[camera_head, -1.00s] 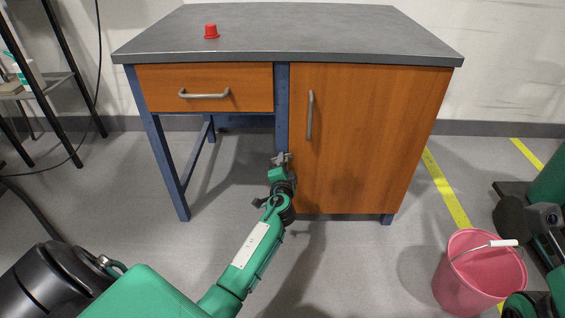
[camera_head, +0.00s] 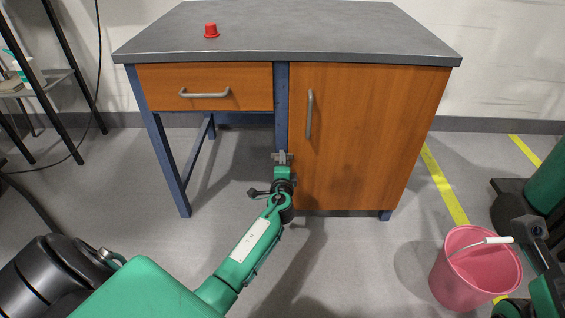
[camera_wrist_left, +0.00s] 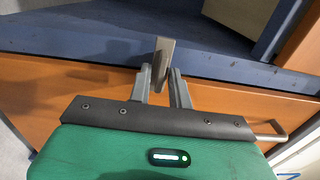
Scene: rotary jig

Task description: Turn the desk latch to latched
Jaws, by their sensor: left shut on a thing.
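The desk latch (camera_wrist_left: 163,60) is a small grey metal lever on the blue post (camera_wrist_left: 100,58) of the desk. In the wrist view it stands between the two fingers of my left gripper (camera_wrist_left: 164,84), which are shut on it. In the head view my left gripper (camera_head: 282,160) is at the blue post below the drawer, beside the cabinet door's left edge. The latch is mostly hidden there by the gripper. I cannot read any latched mark.
The desk has a grey top (camera_head: 300,30), a wooden drawer (camera_head: 160,80) and a cabinet door (camera_head: 365,140). A red button-like piece (camera_head: 211,31) is on top. A pink bucket (camera_head: 465,275) stands on the floor at the right. A shelf rack (camera_head: 60,80) is at the left.

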